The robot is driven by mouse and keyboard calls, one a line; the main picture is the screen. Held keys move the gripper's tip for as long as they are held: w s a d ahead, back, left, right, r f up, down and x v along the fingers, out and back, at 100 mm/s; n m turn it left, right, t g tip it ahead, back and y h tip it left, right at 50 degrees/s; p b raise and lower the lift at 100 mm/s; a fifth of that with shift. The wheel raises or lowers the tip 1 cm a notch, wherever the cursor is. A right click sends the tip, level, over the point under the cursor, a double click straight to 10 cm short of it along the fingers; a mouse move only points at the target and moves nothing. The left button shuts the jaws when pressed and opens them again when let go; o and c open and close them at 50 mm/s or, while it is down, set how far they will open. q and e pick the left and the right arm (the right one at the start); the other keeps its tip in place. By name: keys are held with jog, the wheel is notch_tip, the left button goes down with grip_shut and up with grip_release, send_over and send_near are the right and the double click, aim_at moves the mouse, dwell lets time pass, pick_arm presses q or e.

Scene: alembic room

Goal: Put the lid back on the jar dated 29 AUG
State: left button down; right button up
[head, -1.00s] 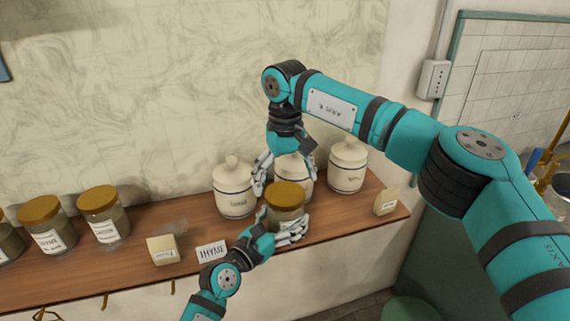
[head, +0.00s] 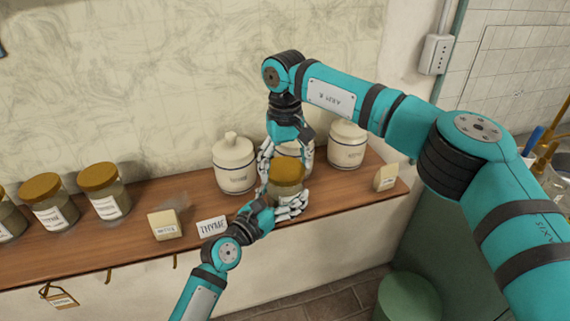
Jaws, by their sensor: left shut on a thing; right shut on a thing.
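A glass jar (head: 284,189) stands low in the middle of the head view, above the front part of the shelf. My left gripper (head: 282,207) is shut on the jar from the front left. A brown round lid (head: 287,169) shows at the jar's mouth; I cannot tell whether it is seated or just above the rim. My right gripper (head: 285,158) comes down from above and behind, shut, with its fingers around the lid; their contact is partly hidden. No date on this jar is readable.
The wooden shelf (head: 130,243) carries several brown-lidded jars at left, a small box (head: 165,223), a THYME card (head: 212,227), white canisters (head: 234,167) (head: 347,147) and another box (head: 385,178). A third canister (head: 306,157) is mostly hidden behind my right gripper. A tag (head: 60,299) hangs below.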

jog(key=shift+c, duration=0.5)
jog(key=m, duration=2)
jog(key=shift+m, duration=0.4)
jog(key=m, duration=1.7)
jog(key=shift+w+f, duration=0.1)
jog(key=m, duration=0.7)
jog(key=shift+m, duration=0.4)
jog(key=m, duration=0.4)
jog(key=shift+m, duration=0.4)
jog(key=o, duration=1.2)
